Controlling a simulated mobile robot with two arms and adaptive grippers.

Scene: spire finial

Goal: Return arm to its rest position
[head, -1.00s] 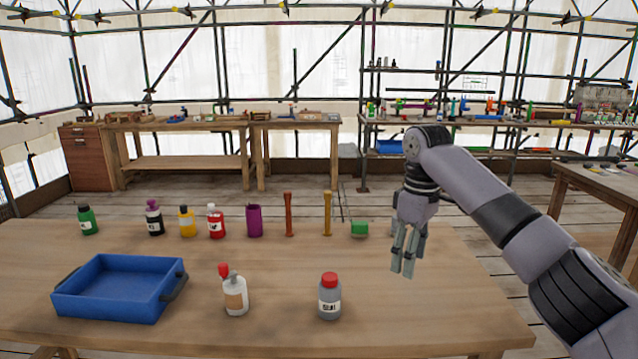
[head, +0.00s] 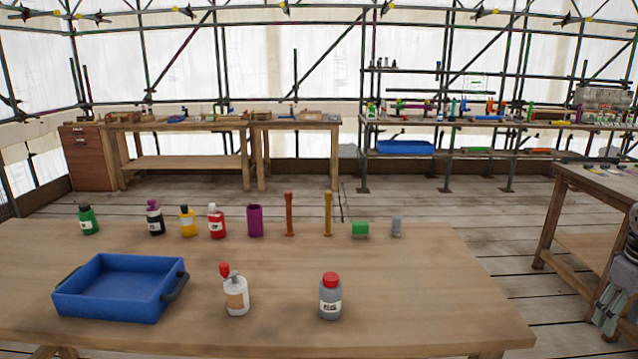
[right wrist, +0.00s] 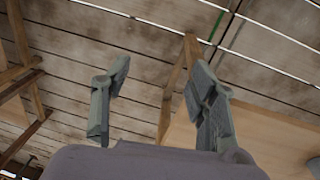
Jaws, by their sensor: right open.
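My right gripper (head: 606,318) is at the right edge of the head view, beyond the right end of the near table (head: 430,315). Its fingers hang downward. In the right wrist view the two fingers of the right gripper (right wrist: 155,100) stand apart with nothing between them, above the plank floor (right wrist: 150,30). Most of the right arm is outside the head view. My left gripper does not show.
A side table (head: 600,190) stands close to the right arm.

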